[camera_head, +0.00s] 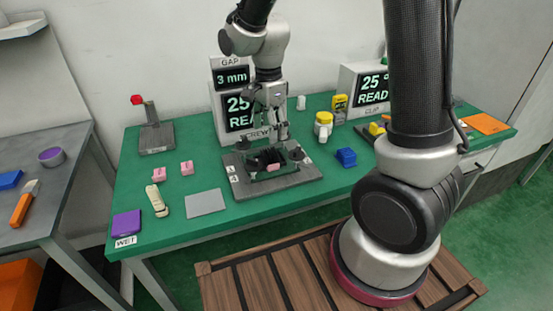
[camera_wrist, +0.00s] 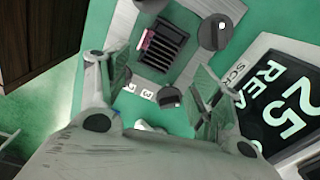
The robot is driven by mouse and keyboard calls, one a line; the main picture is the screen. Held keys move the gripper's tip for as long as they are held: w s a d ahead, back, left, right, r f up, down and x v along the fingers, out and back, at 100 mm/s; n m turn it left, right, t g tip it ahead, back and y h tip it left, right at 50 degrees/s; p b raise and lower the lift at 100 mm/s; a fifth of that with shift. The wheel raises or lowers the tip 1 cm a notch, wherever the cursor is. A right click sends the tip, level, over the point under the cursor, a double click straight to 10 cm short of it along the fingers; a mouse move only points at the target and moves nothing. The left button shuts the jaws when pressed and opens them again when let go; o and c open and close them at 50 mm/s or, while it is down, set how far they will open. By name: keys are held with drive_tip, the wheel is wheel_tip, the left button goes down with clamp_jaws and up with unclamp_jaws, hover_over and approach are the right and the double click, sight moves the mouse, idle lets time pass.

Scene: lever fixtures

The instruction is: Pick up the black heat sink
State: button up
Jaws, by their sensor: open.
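The black heat sink (camera_wrist: 172,46) shows its parallel fins in the wrist view, with a pink piece (camera_wrist: 147,40) at its left edge. It sits in the grey frame of a fixture on the green table. In the head view the heat sink (camera_head: 262,159) is dark and small, partly hard to make out below my gripper. My gripper (camera_head: 271,132) is above the fixture, pointing down. In the wrist view my gripper (camera_wrist: 162,78) has its fingers wide apart with nothing between them, and the heat sink lies beyond the fingertips.
The fixture (camera_head: 296,180) has dark knobs, one (camera_wrist: 215,32) beside the heat sink. Display boxes (camera_head: 234,105) stand behind. Pink blocks (camera_head: 187,168), a grey plate (camera_head: 206,203) and a blue block (camera_head: 346,157) lie around. The table's front left is partly clear.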

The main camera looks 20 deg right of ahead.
sight(268, 153)
drive_tip(key=shift+w+f+m, duration=0.15)
drive_tip(key=shift+m, duration=0.85)
drive_tip(key=f, duration=0.7)
drive_tip(key=shift+a+f, duration=0.3)
drive_tip(key=shift+a, duration=0.1)
drive_tip(key=c, duration=1.1)
